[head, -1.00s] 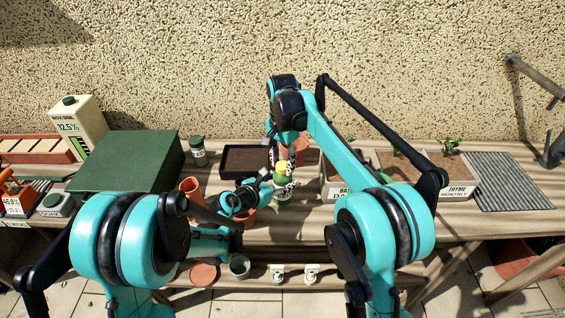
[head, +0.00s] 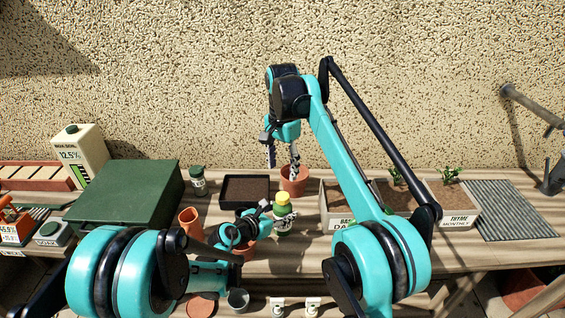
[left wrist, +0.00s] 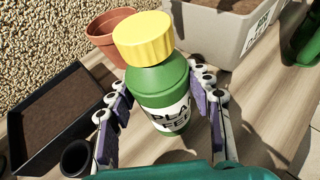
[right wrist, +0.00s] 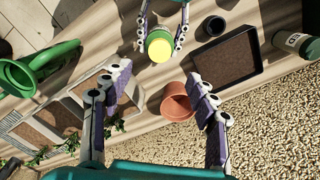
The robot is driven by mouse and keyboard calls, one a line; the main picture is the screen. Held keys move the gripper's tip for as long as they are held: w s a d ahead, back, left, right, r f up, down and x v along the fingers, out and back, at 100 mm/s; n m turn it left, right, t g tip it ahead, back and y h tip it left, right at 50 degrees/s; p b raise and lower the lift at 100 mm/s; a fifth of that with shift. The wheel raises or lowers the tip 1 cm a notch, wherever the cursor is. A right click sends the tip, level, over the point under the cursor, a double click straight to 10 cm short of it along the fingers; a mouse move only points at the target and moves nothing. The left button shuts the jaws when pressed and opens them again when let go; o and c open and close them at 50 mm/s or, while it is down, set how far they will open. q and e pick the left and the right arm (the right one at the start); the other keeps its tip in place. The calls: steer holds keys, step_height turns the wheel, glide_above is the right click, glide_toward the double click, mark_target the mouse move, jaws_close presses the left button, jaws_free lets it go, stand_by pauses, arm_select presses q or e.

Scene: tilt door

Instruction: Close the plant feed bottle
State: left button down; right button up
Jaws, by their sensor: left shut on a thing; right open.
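The plant feed bottle (head: 283,222) is green with a white label and stands upright on the wooden bench. Its yellow cap (left wrist: 143,38) sits on top of the bottle (left wrist: 160,92); I cannot tell how tightly. My left gripper (head: 266,212) is shut on the bottle's body, with one finger on each side in the left wrist view (left wrist: 162,95). My right gripper (head: 282,166) is open and empty, above and behind the cap. The right wrist view shows the cap (right wrist: 160,50) beyond its spread fingers (right wrist: 158,85), apart from them.
A terracotta pot (right wrist: 177,103) stands behind the bottle. A black soil tray (head: 244,190) lies to the left and a grey planter (head: 333,205) to the right. A dark green box (head: 125,190) and a small dark jar (head: 198,182) stand farther left.

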steer(key=shift+r, duration=0.7)
arm_select(q)
steer(key=c, duration=0.6)
jaws_free()
steer(key=shift+a, duration=0.1)
steer(key=v, duration=1.2)
steer(key=shift+r, duration=0.1)
